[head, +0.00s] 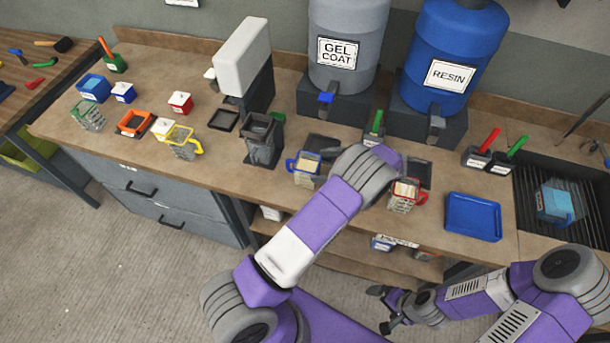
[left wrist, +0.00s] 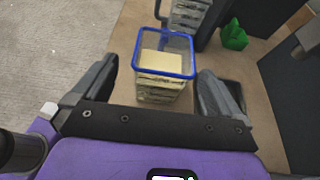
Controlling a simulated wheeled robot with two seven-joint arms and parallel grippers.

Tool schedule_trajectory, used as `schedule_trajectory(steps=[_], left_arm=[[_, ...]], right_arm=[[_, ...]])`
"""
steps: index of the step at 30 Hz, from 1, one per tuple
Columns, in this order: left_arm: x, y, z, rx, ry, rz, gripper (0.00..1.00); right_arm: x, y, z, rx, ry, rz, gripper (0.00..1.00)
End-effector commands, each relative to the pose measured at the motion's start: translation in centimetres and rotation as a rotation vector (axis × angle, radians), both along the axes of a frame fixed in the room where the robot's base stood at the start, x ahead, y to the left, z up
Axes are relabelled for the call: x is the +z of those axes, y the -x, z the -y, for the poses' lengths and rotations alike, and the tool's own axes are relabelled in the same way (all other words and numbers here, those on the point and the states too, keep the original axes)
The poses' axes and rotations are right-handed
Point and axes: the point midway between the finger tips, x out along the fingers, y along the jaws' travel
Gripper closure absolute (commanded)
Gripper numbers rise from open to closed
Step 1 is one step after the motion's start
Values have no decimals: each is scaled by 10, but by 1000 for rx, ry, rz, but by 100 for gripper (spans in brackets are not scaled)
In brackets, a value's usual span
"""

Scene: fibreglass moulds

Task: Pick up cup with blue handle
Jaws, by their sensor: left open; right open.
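The cup with the blue handle (head: 304,168) is clear with a blue rim and pale contents. It stands on the workbench, left of my left wrist in the head view, with its handle on its left side. In the left wrist view the cup (left wrist: 163,92) appears upright, its handle on the far side. My left gripper (left wrist: 158,70) is open, one finger to each side of the cup, with gaps showing. My right gripper (head: 384,308) is open and empty, low in front of the bench.
A red-handled cup (head: 403,195) stands right of my left wrist. A blue tray (head: 473,216) lies further right. Gel coat (head: 345,35) and resin (head: 455,45) drums stand behind.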

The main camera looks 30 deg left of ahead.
Motion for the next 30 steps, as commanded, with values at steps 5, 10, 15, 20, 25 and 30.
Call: schedule_trajectory(steps=[5,10,15,20,25,30], left_arm=[[-7,1,-8,1,-1,0,0],[-14,5,-25,2,0,0,0],[-26,6,-46,4,-1,-2,0],[-35,9,-64,1,-1,-1,0],[-37,10,-68,0,0,0,0],[-37,10,-68,0,0,0,6]], right_arm=[[-3,0,0,0,0,0,0],[0,0,0,0,0,0,0],[4,0,0,0,0,0,0],[7,0,0,0,0,0,0],[7,0,0,0,0,0,0],[6,0,0,0,0,0,0]])
